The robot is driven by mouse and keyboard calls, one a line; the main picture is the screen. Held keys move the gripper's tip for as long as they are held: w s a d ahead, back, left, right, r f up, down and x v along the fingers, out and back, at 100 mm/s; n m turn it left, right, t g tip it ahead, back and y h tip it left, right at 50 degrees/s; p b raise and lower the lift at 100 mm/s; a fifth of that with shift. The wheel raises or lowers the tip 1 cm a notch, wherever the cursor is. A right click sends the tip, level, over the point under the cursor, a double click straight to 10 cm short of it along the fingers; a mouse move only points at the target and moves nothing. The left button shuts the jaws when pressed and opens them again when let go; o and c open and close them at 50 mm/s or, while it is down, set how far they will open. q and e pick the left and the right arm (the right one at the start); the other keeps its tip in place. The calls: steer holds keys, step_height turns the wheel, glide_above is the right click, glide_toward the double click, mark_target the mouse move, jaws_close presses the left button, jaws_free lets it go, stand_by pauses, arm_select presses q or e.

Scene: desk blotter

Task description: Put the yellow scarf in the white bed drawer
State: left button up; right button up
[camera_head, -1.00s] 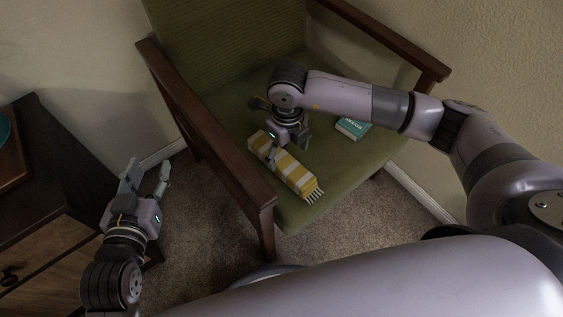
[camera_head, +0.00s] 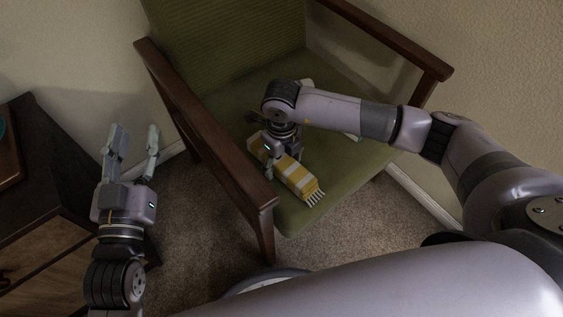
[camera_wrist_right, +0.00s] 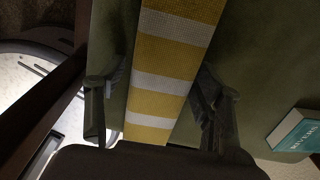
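The yellow scarf with white stripes (camera_head: 300,182) lies folded in a long bundle on the green chair seat, its fringe toward the front. My right gripper (camera_head: 281,162) is over its middle and hides part of it. In the right wrist view the scarf (camera_wrist_right: 172,58) runs between the two spread fingers of the right gripper (camera_wrist_right: 155,90); I cannot tell whether they touch it. My left gripper (camera_head: 136,132) is open and empty, left of the chair. No white bed drawer shows.
The wooden armchair (camera_head: 325,170) has raised armrests on both sides. A teal book (camera_wrist_right: 296,132) lies on the seat right of the scarf, mostly hidden in the head view. A dark wooden cabinet (camera_head: 50,170) stands at the left, close to my left gripper.

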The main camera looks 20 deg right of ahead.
steer(key=c, duration=1.1)
steer(key=shift+r, duration=0.1)
